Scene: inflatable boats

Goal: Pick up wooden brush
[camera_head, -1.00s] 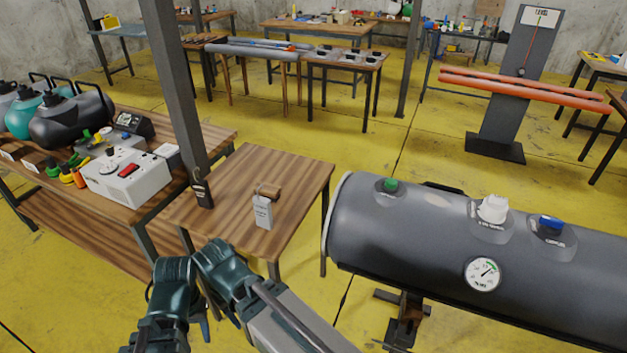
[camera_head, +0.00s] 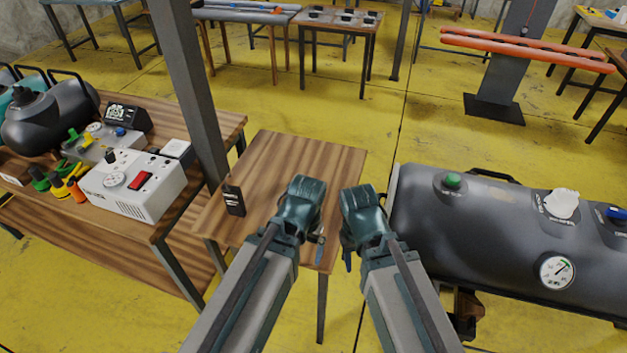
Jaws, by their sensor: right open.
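The brown wooden brush that lay on the small wooden table (camera_head: 265,155) with a grey tag beside it is out of sight now, where my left wrist covers that part of the tabletop. My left gripper (camera_head: 319,249) is over the front right of the table, pointing down and mostly hidden by its wrist; its jaws cannot be made out. My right gripper (camera_head: 347,261) is just right of it, by the table's right edge. It is open, with nothing seen in it.
A dark tag (camera_head: 234,200) stands at the table's left. A grey post (camera_head: 190,90) rises behind. A workbench with a white control box (camera_head: 133,185) is at left. Yellow floor is open beyond the table.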

